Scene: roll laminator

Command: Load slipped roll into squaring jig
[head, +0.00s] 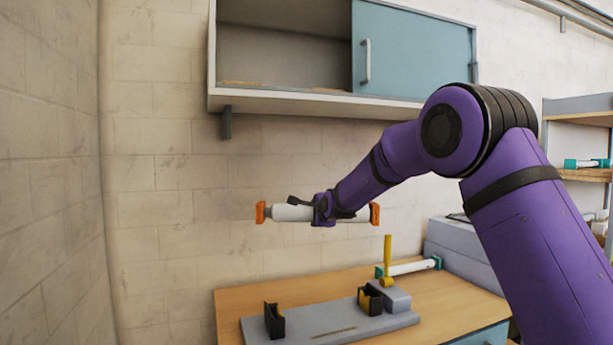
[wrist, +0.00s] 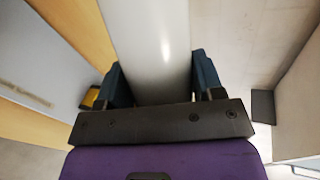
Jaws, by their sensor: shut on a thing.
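My gripper (head: 323,209) is shut on a white roll (head: 292,213) with orange end caps, gripping it near its middle. The roll is held roughly level in the air, in front of the wall and above the bench. In the wrist view the roll (wrist: 150,40) runs between the two fingers of my gripper (wrist: 160,80); its ends are out of that picture. The squaring jig (head: 325,332) is a grey plate on the bench below, with two black cradles with yellow inside, a grey block and an upright yellow post. The cradles look empty.
A second white roll (head: 408,267) with teal end caps lies on the wooden bench (head: 240,300) behind the yellow post. A grey machine (head: 465,255) stands at the back right. A wall cabinet (head: 415,50) hangs above. Shelves (head: 580,115) hold another teal-capped roll at right.

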